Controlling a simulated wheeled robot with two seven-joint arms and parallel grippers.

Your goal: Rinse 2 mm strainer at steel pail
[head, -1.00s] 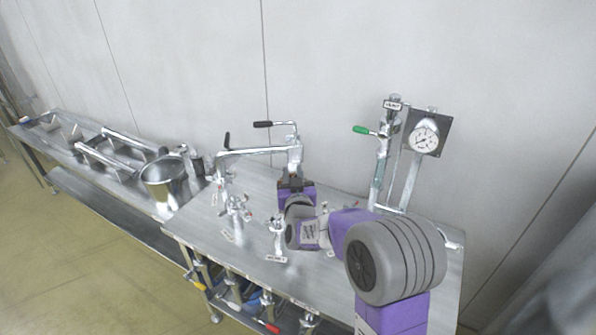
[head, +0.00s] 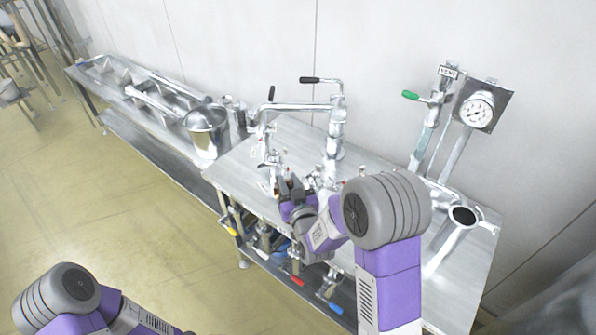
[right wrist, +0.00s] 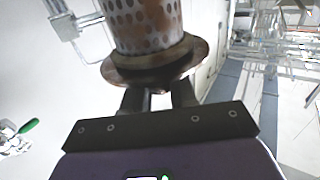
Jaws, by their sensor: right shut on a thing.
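My right gripper (head: 287,188) is over the left part of the steel table in the head view. In the right wrist view, the right gripper (right wrist: 160,98) is shut on the strainer (right wrist: 147,22), a perforated metal cylinder with a brownish round flange at the jaws. The strainer's far end is cut off by the picture's top edge. In the head view I cannot clearly make the strainer out at the jaws. The steel pail (head: 208,144) stands upright on the bench to the left, apart from the right gripper. My left arm shows at lower left; its gripper is out of view.
The steel table (head: 388,168) carries a pipe stand (head: 336,135) with a black-handled lever. A pressure gauge (head: 479,112) and a green-handled valve stand at the back right. Colour-handled valves hang below the table's front edge. A long bench (head: 135,108) with metal trays runs left.

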